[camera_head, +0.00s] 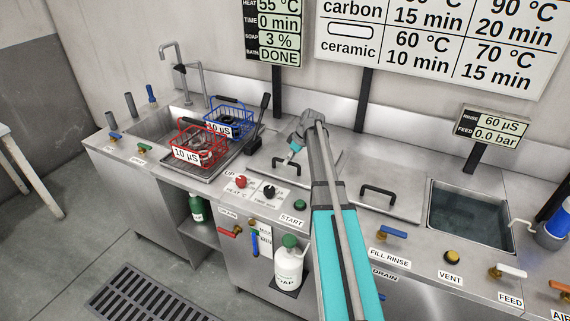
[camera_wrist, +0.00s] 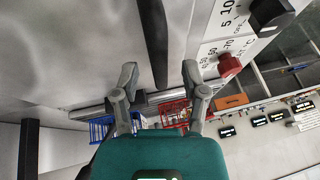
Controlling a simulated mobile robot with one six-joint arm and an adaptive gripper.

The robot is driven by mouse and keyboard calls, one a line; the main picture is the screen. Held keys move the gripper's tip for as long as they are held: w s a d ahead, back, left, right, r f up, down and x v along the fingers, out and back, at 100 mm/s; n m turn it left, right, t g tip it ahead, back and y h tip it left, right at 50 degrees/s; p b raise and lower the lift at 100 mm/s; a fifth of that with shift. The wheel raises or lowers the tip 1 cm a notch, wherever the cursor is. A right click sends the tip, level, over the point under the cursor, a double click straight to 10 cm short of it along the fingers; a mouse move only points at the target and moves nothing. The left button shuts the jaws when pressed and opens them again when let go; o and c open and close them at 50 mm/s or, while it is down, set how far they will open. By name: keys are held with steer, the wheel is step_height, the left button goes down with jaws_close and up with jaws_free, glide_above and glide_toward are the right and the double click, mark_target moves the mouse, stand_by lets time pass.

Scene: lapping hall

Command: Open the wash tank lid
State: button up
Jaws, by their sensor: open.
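Two steel lids with black bar handles lie flat on the counter in the head view. The left lid (camera_head: 262,157), behind the heat knobs, appears to be the wash tank lid, and it is shut. Its black handle (camera_head: 287,172) is near my gripper (camera_head: 297,146), which is partly hidden by my arm. In the wrist view my gripper (camera_wrist: 158,78) is open, with a dark bar (camera_wrist: 152,40), apparently that handle, running between its two fingers. I cannot tell whether the fingers touch it. The second lid (camera_head: 405,188) is also shut.
Red basket (camera_head: 200,143) and blue basket (camera_head: 232,118) stand left at the sink. A black lever (camera_head: 259,118) rises beside the left lid. A red knob (camera_head: 241,182) and black knob (camera_head: 269,191) sit in front. An open water tank (camera_head: 468,216) lies right; a sign post (camera_head: 363,100) stands behind.

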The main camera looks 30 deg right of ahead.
steer(key=shift+f, duration=0.1)
jaws_close()
stand_by(0.3)
